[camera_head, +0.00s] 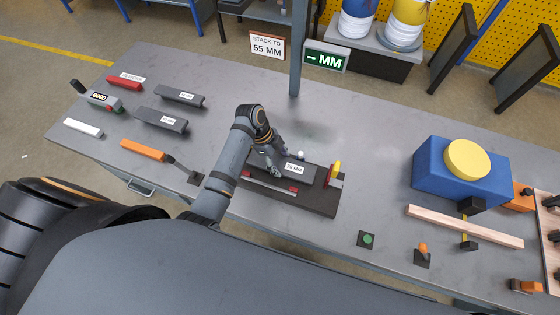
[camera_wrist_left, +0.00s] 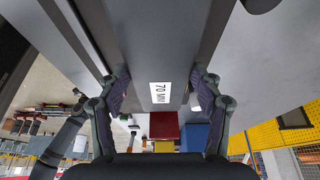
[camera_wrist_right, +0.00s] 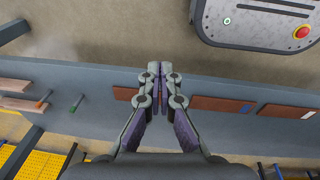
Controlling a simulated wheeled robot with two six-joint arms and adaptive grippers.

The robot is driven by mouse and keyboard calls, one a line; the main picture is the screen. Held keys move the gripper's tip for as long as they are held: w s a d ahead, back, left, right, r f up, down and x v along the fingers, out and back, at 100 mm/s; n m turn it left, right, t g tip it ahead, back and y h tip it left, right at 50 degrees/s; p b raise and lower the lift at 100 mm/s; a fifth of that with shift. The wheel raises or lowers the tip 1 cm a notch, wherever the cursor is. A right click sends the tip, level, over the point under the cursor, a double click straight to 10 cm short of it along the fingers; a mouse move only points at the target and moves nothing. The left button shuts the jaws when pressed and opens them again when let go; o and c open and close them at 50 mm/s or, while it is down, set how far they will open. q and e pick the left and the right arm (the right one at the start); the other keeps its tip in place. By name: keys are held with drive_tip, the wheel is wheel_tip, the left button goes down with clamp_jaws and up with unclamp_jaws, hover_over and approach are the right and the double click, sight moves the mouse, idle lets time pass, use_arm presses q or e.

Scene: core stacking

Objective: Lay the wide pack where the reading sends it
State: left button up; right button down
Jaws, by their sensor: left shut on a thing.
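My left gripper (camera_head: 275,165) is shut on a dark grey pack (camera_head: 308,172) marked 70 MM, at a dark fixture base (camera_head: 316,203) with red parts and a yellow tip. In the left wrist view its fingers (camera_wrist_left: 161,88) press on both sides of the pack (camera_wrist_left: 158,50). I cannot tell whether the pack rests on the base. Two more dark grey packs lie at the left, one farther back (camera_head: 170,92) and one nearer (camera_head: 150,115); their labels are too small to read. The green display (camera_head: 326,57) reads "-- MM". My right gripper (camera_wrist_right: 160,75) is shut and empty in the right wrist view.
A sign (camera_head: 267,45) says "STACK TO 55 MM". A red bar (camera_head: 122,84), a white bar (camera_head: 83,128) and a GOOD-marked gauge (camera_head: 103,100) lie left. A blue block with a yellow disc (camera_head: 466,160) and a wooden bar (camera_head: 465,227) stand right. Centre back is clear.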

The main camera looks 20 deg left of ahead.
use_arm(q)
drive_tip(key=shift+f, duration=0.35)
drive_tip(key=shift+w+f, duration=0.15)
drive_tip(key=shift+f, duration=0.05)
use_arm(e)
drive_tip(key=shift+s+f+g, duration=0.1)
drive_tip(key=shift+s+g, duration=0.2)
drive_tip(key=shift+s, duration=1)
use_arm(q)
drive_tip(key=o, duration=1.8)
use_arm(e)
drive_tip(key=shift+w, duration=0.3)
drive_tip(key=shift+w+a, duration=0.1)
drive_tip(key=shift+a, duration=0.05)
use_arm(q)
drive_tip(key=shift+r, duration=0.15)
drive_tip(key=b+v, duration=0.2)
drive_tip(key=v, duration=1)
use_arm(e)
wheel_tip(320, 180, down, 2)
drive_tip(key=shift+f, duration=0.15)
